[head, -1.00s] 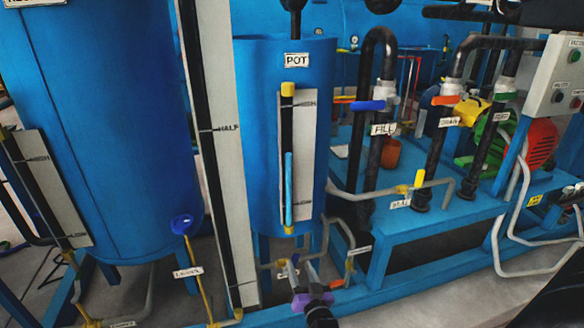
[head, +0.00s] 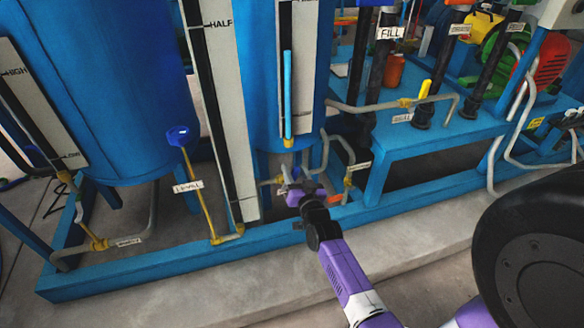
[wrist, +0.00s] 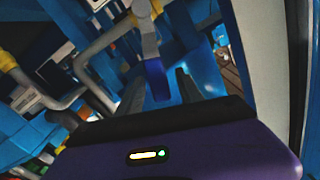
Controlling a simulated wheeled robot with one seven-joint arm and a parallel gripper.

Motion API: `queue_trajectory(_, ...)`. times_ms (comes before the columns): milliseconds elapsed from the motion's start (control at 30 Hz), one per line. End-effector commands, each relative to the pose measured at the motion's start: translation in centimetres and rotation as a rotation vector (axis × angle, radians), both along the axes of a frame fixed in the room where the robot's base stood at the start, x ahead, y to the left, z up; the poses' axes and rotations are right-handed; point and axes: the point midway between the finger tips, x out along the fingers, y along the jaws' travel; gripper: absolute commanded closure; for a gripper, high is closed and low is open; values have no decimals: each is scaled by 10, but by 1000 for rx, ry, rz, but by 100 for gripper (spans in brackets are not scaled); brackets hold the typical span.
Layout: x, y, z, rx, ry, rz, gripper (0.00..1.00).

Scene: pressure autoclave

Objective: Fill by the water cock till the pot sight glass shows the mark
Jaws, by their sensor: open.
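The pot (head: 261,60) is a blue upright tank. Its sight glass (head: 288,95) holds a light-blue column standing part-way up the white scale; the top of the scale is cut off in the head view. My gripper (head: 298,192) is at the pipework below the pot, partly hidden by my wrist. In the wrist view a blue lever (wrist: 157,80) hangs from a grey fitting, between or just beyond my open fingers (wrist: 160,88). I cannot tell whether they touch it, and its label cannot be read.
A FILL label (head: 390,33) marks a dark pipe at the right. A yellow-handled cock (head: 424,89) sits on a grey pipe. A blue-knobbed valve (head: 178,136) stands left. The blue frame rail (head: 130,272) runs along the front; the grey floor before it is clear.

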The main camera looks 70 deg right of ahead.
Motion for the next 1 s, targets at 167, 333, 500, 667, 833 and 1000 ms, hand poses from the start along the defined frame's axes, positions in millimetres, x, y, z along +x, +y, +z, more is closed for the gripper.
queue_trajectory(167,13,-16,-1,0,0,0,56)
queue_trajectory(333,17,-20,-1,1,1,-1,56)
queue_trajectory(500,17,-20,0,1,1,-1,56)
queue_trajectory(667,17,-20,0,1,1,0,80)
queue_trajectory(833,17,-20,-1,1,1,0,100)
queue_trajectory(1000,17,-20,-1,1,1,0,100)
